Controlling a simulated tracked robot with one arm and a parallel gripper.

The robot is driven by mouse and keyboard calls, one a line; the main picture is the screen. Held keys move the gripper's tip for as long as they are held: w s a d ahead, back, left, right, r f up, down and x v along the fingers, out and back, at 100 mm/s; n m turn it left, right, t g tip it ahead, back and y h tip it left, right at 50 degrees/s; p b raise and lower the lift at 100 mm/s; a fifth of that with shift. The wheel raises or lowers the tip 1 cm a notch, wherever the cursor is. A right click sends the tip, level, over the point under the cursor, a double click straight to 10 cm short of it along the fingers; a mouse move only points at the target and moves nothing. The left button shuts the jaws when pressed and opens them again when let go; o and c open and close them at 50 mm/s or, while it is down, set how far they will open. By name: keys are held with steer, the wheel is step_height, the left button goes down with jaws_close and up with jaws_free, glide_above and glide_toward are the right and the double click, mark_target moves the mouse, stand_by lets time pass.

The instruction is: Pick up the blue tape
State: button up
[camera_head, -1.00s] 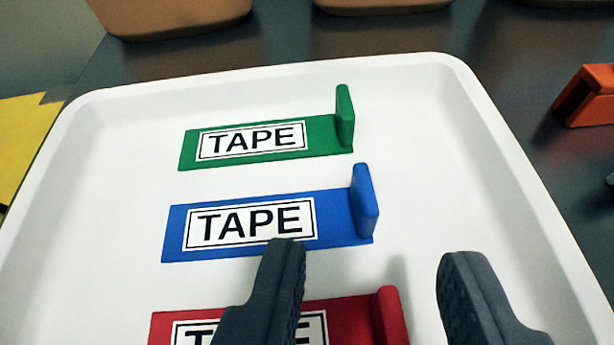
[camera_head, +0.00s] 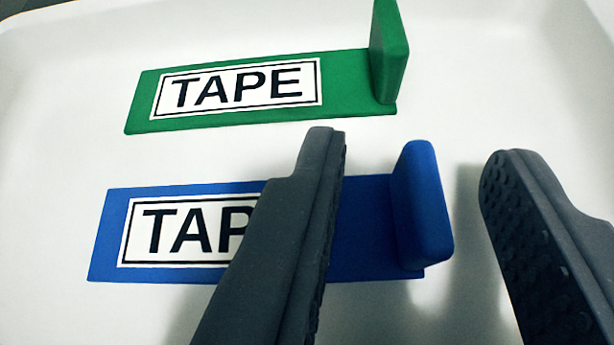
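The blue tape (camera_head: 365,235) lies flat in a white tray (camera_head: 60,110). It is a flat blue strip with a white TAPE label and an upright blue tab (camera_head: 422,205) at its right end. My gripper (camera_head: 410,160) is open, with one dark finger on each side of the upright tab. The left finger passes over the strip and hides the end of the label. The right finger is right of the tab, with a gap between them. Neither finger appears to touch the tab.
A green tape (camera_head: 350,85) with a similar upright tab lies just beyond the blue one in the tray. Bare white tray floor lies around both tapes.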

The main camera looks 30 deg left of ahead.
jaws_close()
steer(key=shift+r, duration=0.1)
steer(key=shift+r, duration=0.6)
steer(key=shift+s+d+r+p, duration=0.1)
steer(key=shift+s+r+p, duration=0.15)
steer(key=shift+r, duration=0.3)
steer(key=shift+s+r+p, duration=0.1)
steer(key=shift+r+p, duration=0.15)
steer(key=shift+r, duration=0.3)
steer(key=s+d+b, duration=0.2)
steer(key=s+b, duration=0.1)
steer(key=s, duration=0.4)
steer(key=s+d+r+b, duration=0.1)
steer(key=s+d+b, duration=0.1)
steer(key=s+b, duration=0.2)
steer(key=s, duration=0.3)
steer(key=shift+s, duration=0.2)
steer(key=shift+s+r+b, duration=0.1)
steer(key=shift+b, duration=0.2)
